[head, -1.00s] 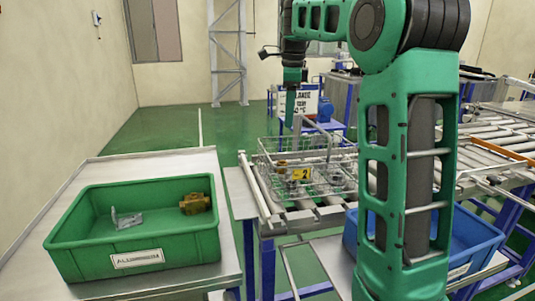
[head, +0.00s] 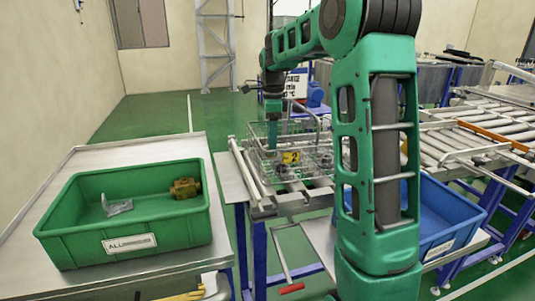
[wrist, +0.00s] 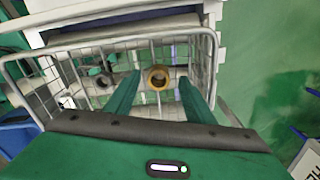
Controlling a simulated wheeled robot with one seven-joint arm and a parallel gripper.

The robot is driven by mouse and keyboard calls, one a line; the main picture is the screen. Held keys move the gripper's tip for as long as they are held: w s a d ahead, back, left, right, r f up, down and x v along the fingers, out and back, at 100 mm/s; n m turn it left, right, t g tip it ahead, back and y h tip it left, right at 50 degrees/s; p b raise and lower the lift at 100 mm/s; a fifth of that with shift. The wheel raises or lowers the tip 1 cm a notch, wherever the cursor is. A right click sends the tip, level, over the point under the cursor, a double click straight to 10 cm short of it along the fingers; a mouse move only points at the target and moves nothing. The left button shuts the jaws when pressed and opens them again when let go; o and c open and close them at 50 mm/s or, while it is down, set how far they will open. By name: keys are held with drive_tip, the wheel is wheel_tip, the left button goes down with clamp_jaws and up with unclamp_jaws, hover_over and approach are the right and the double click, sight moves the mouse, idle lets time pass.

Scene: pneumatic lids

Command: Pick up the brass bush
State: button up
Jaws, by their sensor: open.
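The brass bush (wrist: 158,77) is a yellow ring with a dark hole, inside the wire basket (wrist: 215,60) in the wrist view. My gripper (wrist: 161,84) is open, its two green fingers pointing into the basket, one on each side of the bush in the picture. I cannot tell how far the fingertips are above it. In the head view my gripper (head: 273,138) reaches down into the wire basket (head: 318,135) on the roller stand.
A grey ring (wrist: 104,79) lies left of the bush in the basket. A green bin (head: 60,225) holds a brass fitting (head: 185,188) and a grey bracket (head: 117,206). A blue bin (head: 455,215) stands at the right.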

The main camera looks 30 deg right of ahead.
drive_tip(key=shift+f, duration=0.95)
drive_tip(key=c, duration=1.2)
drive_tip(key=shift+c, duration=0.2)
